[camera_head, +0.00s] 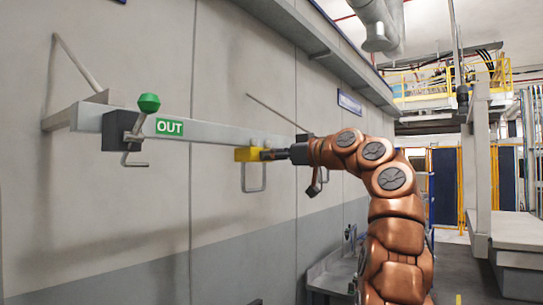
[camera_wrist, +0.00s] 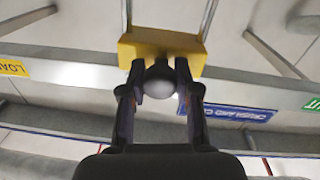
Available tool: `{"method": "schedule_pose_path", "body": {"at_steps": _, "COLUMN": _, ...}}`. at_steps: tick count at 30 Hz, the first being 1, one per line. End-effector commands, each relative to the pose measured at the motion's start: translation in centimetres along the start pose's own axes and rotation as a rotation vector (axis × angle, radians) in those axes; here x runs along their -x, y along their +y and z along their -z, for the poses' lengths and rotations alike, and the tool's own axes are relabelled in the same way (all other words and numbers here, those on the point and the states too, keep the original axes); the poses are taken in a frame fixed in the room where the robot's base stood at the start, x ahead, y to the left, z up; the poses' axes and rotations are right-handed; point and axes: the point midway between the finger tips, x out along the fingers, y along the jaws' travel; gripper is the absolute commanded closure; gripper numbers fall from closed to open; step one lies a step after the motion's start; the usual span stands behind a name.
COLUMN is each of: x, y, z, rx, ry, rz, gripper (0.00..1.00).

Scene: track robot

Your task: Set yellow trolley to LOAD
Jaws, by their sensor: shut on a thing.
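The yellow trolley (camera_head: 247,155) sits on the grey wall rail (camera_head: 215,134), right of the green OUT label (camera_head: 170,127), with a metal loop hanging below it. In the wrist view, the yellow trolley (camera_wrist: 165,45) has a round grey knob (camera_wrist: 159,84) facing me. My gripper (camera_head: 268,155) is at the trolley, its two fingers (camera_wrist: 159,76) closed around the knob. The yellow LOAD label (camera_wrist: 13,68) shows at the left of the wrist view, well apart from the trolley. In the head view my arm hides that stretch of rail.
A black trolley with a green knob (camera_head: 149,103) sits left of the OUT label. Another dark hook (camera_head: 316,186) hangs behind my gripper. Blue signs (camera_head: 349,104) are on the wall above. The rail between the yellow trolley and the LOAD label looks clear in the wrist view.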

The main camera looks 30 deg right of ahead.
Motion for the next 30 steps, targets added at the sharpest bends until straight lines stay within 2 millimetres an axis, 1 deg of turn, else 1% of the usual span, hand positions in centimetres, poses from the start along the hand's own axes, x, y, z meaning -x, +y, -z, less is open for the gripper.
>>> {"method": "schedule_pose_path", "body": {"at_steps": 3, "x": 0.2, "y": 0.1, "z": 0.3, "rx": 0.002, "ry": 0.005, "rz": -0.004, "gripper": 1.0}}
{"method": "schedule_pose_path", "body": {"at_steps": 4, "x": 0.2, "y": 0.1, "z": 0.3, "rx": 0.002, "ry": 0.005, "rz": -0.004, "gripper": 0.66}}
{"method": "schedule_pose_path", "body": {"at_steps": 11, "x": 0.0, "y": -0.1, "z": 0.2, "rx": 0.001, "ry": 0.003, "rz": 0.0, "gripper": 0.42}}
{"method": "schedule_pose_path", "body": {"at_steps": 22, "x": 0.1, "y": -0.2, "z": 0.2, "rx": 0.002, "ry": 0.003, "rz": 0.001, "gripper": 0.42}}
{"method": "schedule_pose_path", "body": {"at_steps": 30, "x": 1.1, "y": -0.3, "z": 0.4, "rx": 0.005, "ry": 0.005, "rz": 0.003, "gripper": 0.42}}
